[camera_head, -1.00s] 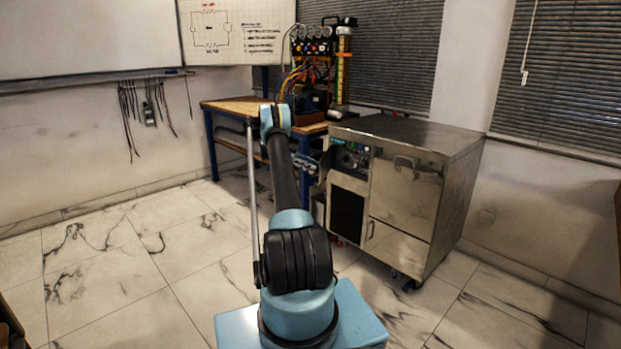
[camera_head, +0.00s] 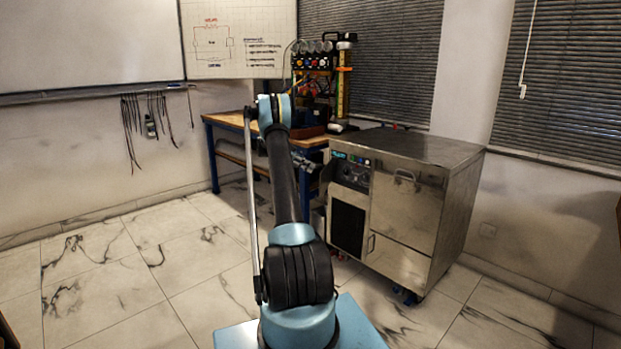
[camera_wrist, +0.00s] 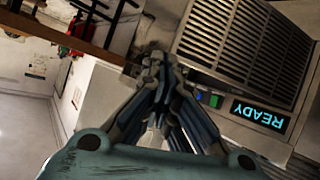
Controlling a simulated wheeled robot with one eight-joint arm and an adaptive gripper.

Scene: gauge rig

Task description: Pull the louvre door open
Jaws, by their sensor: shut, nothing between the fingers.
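The louvre door shows in the head view as a dark slatted panel (camera_head: 347,230) low on the left of the steel cabinet's front. In the wrist view its grey slats (camera_wrist: 250,45) fill the upper right, upside down, and it looks shut. My gripper (camera_wrist: 155,62) is shut and empty. In the wrist view its fingertips appear just left of the louvre door's side edge; I cannot tell whether they touch it. In the head view my arm largely hides the gripper. I cannot make out a handle on the louvre door.
The steel cabinet (camera_head: 410,215) has a lit READY display (camera_wrist: 258,115) and coloured buttons. A wooden-topped workbench (camera_head: 225,121) with gauges and wiring stands behind my arm, close to the cabinet's left. The marble floor at left is clear.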

